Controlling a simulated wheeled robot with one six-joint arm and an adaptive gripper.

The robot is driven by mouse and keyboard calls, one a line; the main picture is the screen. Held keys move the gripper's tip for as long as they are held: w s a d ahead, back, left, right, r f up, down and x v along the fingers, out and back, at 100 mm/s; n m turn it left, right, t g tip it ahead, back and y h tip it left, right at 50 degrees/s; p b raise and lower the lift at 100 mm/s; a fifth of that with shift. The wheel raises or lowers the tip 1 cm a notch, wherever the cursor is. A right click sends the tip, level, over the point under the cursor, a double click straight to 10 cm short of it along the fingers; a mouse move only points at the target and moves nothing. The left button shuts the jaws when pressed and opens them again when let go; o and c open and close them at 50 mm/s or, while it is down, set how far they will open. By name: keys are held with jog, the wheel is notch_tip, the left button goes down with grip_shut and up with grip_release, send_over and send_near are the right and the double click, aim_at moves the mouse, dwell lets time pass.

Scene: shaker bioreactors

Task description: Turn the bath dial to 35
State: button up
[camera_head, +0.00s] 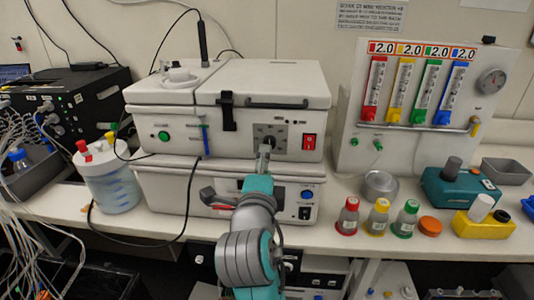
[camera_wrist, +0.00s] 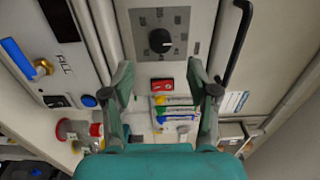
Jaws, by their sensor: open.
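The bath dial (camera_wrist: 160,41) is a round black knob on a grey square scale plate (camera_wrist: 178,18) in the wrist view. Its scale numbers are too small to read. In the head view the plate (camera_head: 278,131) is on the front of the upper white bath unit (camera_head: 285,80), and my gripper partly covers it. My gripper (camera_wrist: 161,68) is open and empty, its two fingers apart on either side below the dial in the wrist view. In the head view my gripper (camera_head: 264,155) is in front of the plate. Contact with the dial does not show.
A red switch (camera_head: 309,142) is right of the plate, with a black handle bar (camera_head: 276,104) above it. A lower white unit (camera_head: 165,190) is beneath. Red, yellow and green bottles (camera_head: 378,218) stand on the bench at right; a clear jar (camera_head: 108,178) stands at left.

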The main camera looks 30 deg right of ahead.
jog(key=shift+v, duration=2.2)
jog(key=s+a+f+n+y, duration=0.1)
jog(key=s+f+n+y, duration=0.25)
jog(key=f+n, duration=0.35)
jog(key=s+a+f+n+t+y, duration=0.15)
jog(key=s+f+n, duration=0.25)
jog(key=f, duration=0.5)
jog(key=s+a+f+n+y, duration=0.1)
jog(key=s+f+n+y, duration=0.2)
jog(key=f+n, duration=0.4)
jog(key=s+f+n+y, duration=0.1)
jog(key=s+f+n, duration=0.2)
jog(key=s, duration=1)
jog(key=s+f+n+g+y, duration=0.1)
jog(key=s+f+n, duration=0.2)
jog(key=s, duration=1.1)
jog(key=shift+s+a+f+n+y, duration=0.2)
jog(key=shift+a+n+y, duration=0.1)
jog(key=shift+a+n, duration=0.25)
jog(key=shift+d, duration=0.1)
